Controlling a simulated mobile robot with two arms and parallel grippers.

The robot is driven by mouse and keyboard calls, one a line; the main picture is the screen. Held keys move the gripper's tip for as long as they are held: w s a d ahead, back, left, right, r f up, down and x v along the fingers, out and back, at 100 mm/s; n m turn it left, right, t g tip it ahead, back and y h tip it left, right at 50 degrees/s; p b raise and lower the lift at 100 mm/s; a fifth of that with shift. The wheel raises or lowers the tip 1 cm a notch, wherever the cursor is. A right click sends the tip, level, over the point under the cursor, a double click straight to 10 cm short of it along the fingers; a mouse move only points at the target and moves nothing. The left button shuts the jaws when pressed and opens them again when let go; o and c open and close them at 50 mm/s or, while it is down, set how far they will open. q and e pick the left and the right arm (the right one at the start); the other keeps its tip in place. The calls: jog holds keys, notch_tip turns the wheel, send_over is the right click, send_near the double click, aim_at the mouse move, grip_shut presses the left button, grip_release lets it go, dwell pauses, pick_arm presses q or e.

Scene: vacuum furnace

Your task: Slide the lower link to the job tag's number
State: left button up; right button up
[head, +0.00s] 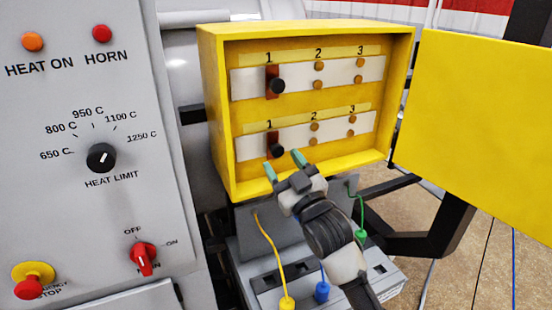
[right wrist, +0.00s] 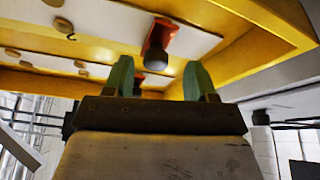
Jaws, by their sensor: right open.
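The lower link (head: 276,144) is a red-brown strip with a black knob, at number 1 on the lower white panel of the yellow box. My right gripper (head: 284,165) is just below and in front of it, open and empty. In the right wrist view the link (right wrist: 160,37) and its black knob (right wrist: 153,59) show between the two green fingertips, with space on both sides. The upper link (head: 273,80) sits at number 1 on the upper panel. My left gripper and the job tag are not in view.
The yellow box (head: 214,110) has its door (head: 475,120) swung open at right. A grey control panel (head: 60,200) with knobs and an emergency stop stands at left. Yellow, blue and green (head: 361,236) plugs and cables are below the box, near my right arm.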

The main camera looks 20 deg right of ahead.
jog(key=b+v, duration=0.2)
jog(key=v, duration=0.4)
jog(key=shift+s, duration=0.4)
jog(key=shift+f, duration=0.15)
